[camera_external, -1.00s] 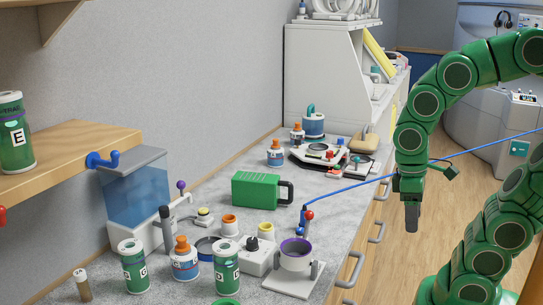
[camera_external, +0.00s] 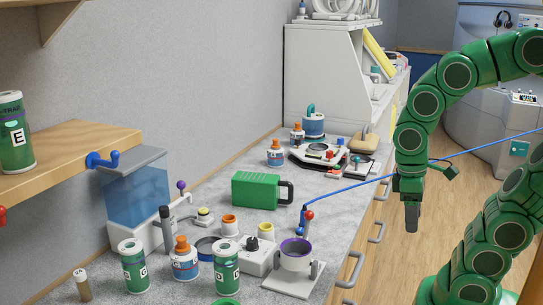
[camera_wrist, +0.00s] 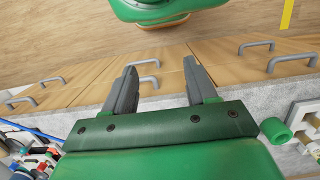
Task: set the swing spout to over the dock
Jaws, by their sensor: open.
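The spout appears to be the white arm (camera_external: 178,204) with a purple ball knob (camera_external: 181,185), on the front of the blue water tank (camera_external: 137,198) at the left of the bench. It points away from the tank. The dock is probably the white plate (camera_external: 291,283) at the front edge; a grey cup (camera_external: 295,257) with a purple rim stands on it. The spout's tip is well left of this cup. My gripper (camera_external: 411,226) hangs right of the bench, far from the spout. In the wrist view its two fingers (camera_wrist: 160,70) are apart with nothing between them.
Green and blue jars (camera_external: 134,266) stand before the tank, with a dark upright handle (camera_external: 166,226) close by. A green canister (camera_external: 256,190) stands mid-bench. Drawer handles (camera_external: 356,267) line the front.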

